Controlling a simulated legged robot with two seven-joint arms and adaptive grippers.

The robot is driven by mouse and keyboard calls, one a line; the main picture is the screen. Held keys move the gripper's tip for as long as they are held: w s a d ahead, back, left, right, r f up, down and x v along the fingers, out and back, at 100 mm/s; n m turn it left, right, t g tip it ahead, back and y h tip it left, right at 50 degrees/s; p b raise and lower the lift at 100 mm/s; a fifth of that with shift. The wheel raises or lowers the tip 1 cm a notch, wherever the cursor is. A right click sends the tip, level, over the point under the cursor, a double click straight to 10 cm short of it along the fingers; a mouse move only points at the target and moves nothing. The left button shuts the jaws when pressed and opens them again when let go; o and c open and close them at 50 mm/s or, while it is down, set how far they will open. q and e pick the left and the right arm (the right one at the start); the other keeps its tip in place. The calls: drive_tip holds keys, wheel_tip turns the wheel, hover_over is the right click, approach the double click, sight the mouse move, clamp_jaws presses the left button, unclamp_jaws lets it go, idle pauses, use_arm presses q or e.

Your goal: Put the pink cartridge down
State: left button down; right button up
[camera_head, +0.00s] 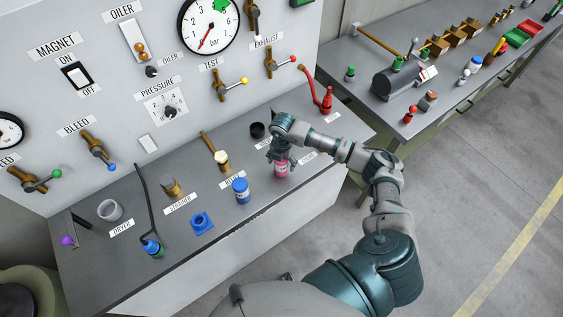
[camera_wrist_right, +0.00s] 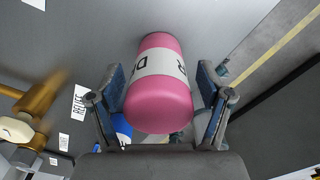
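The pink cartridge (camera_head: 281,171) has a white label band and is at the right end of the grey bench, under my right gripper (camera_head: 281,158). In the right wrist view the cartridge (camera_wrist_right: 158,100) lies between the two fingers of my right gripper (camera_wrist_right: 163,90). A narrow gap seems to show on each side, so the fingers look open around it. The cartridge appears upright with its base at the bench top; exact contact underneath cannot be told. My left gripper is not in either view.
On the bench, a blue cartridge (camera_head: 241,190) stands to the left, with a blue square fitting (camera_head: 201,222) beyond it. A brass-handled valve (camera_head: 221,160), a black round port (camera_head: 257,130) and a red bottle (camera_head: 327,100) are nearby. The bench front edge is close.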

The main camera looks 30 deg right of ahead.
wheel_tip(320, 180, up, 12)
drive_tip(key=shift+r+b, duration=0.1)
drive_tip(key=shift+b, duration=0.9)
